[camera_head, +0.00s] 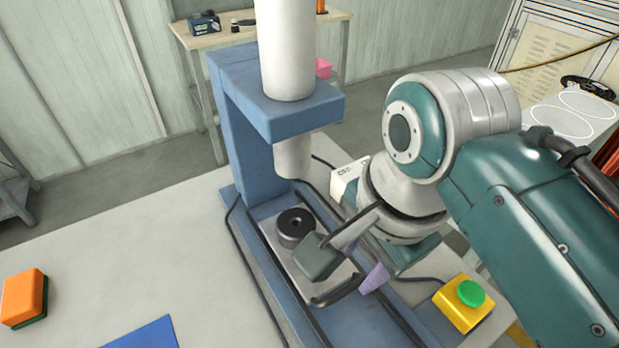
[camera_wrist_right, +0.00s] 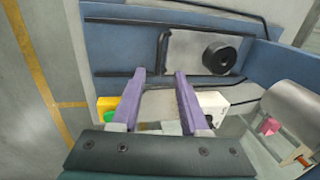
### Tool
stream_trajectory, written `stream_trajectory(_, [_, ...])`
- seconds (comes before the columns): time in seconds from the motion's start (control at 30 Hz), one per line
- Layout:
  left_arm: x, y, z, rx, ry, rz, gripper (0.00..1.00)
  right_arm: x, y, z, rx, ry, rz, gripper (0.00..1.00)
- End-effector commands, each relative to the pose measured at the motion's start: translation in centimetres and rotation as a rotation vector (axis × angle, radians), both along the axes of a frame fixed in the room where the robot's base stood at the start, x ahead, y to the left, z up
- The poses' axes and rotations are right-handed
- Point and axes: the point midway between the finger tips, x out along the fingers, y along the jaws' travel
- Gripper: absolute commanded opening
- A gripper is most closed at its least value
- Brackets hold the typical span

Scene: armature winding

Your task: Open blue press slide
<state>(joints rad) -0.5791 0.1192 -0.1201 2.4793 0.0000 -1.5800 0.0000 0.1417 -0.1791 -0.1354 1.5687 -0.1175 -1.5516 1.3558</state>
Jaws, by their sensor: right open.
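The blue press (camera_head: 240,130) stands on the table, with a white ram (camera_head: 293,158) above its base. A light grey slide plate (camera_head: 282,262) lies between dark rails in the base and carries a black ring-shaped part (camera_head: 296,224); in the wrist view the plate (camera_wrist_right: 190,60) and ring (camera_wrist_right: 219,54) also show. A dark handle (camera_head: 338,290) is at the plate's near end, and shows in the wrist view (camera_wrist_right: 163,52). My right gripper (camera_wrist_right: 159,74) is open and empty, its purple fingers pointing toward the handle, apparently apart from it. One finger shows in the head view (camera_head: 374,279). My left gripper is out of view.
A yellow box with a green button (camera_head: 464,300) stands right of the press, near my right arm. A white box (camera_head: 345,180) stands behind my wrist. An orange block (camera_head: 22,297) and a blue sheet (camera_head: 146,335) lie at left. The table left of the press is mostly clear.

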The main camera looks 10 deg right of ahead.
Motion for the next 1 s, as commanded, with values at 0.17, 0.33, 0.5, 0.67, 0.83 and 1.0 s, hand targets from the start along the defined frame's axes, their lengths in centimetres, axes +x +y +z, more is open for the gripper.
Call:
stream_trajectory(0.17, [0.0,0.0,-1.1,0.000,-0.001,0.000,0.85,0.4,0.1,-3.1,-0.003,0.003,0.004,0.45])
stream_trajectory(0.33, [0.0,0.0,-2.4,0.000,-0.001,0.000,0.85,1.0,0.3,-6.4,-0.002,0.002,0.003,0.45])
stream_trajectory(0.5, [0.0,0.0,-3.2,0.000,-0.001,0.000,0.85,1.4,0.5,-8.4,-0.001,0.002,0.003,0.45])
stream_trajectory(0.67, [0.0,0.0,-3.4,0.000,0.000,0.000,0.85,1.5,0.5,-9.0,-0.001,0.000,0.002,0.45])
stream_trajectory(0.83, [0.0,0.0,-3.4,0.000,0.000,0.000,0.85,1.5,0.5,-9.0,-0.001,0.000,0.002,0.45])
stream_trajectory(1.0, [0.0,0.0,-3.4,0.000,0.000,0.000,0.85,1.5,0.5,-8.9,-0.001,-0.001,0.003,0.31])
